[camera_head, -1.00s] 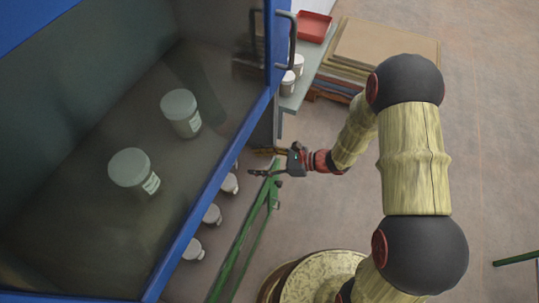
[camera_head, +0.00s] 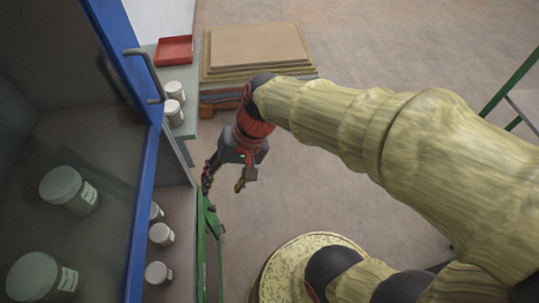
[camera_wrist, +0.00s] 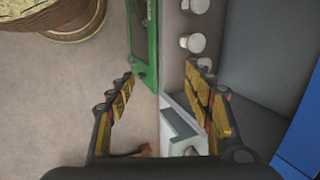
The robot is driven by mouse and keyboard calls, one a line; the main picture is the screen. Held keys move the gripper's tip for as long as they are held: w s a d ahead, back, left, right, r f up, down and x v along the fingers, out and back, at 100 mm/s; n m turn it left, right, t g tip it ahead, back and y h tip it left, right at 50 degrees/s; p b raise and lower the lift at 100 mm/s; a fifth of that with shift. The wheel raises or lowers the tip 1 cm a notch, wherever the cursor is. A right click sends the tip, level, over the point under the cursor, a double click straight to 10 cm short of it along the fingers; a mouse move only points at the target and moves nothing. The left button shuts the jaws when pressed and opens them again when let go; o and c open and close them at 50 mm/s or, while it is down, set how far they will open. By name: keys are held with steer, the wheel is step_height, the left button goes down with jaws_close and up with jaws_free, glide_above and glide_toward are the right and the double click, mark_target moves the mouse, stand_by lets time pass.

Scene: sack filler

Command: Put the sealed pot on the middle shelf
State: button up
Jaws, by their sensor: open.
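My gripper (camera_head: 224,186) is open and empty, pointing down beside the blue-framed cabinet (camera_head: 142,200). Two large lidded pots, an upper one (camera_head: 69,188) and a lower one (camera_head: 42,277), stand on a shelf behind the cabinet's glass. Several smaller white-lidded pots (camera_head: 161,234) stand lower down, left of my gripper. Two more pots (camera_head: 173,112) stand on a grey-green bench (camera_head: 188,128). I cannot tell which pot is the sealed one.
A green metal frame (camera_head: 210,235) stands just below my gripper, close to the small pots. A red tray (camera_head: 174,50) lies on the bench, beside stacked boards (camera_head: 258,50). A cabinet handle (camera_head: 146,72) juts out. The floor right of my gripper is open.

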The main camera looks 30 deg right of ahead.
steer(key=s+d+r+n+t+h, duration=0.3)
steer(key=d+r+t+h, duration=0.1)
steer(key=d+r, duration=0.4)
steer(key=shift+s+d+n+t+h, duration=0.3)
steer(key=shift+s+d+n, duration=0.1)
steer(key=shift+d, duration=0.85)
steer(key=shift+c, duration=0.7)
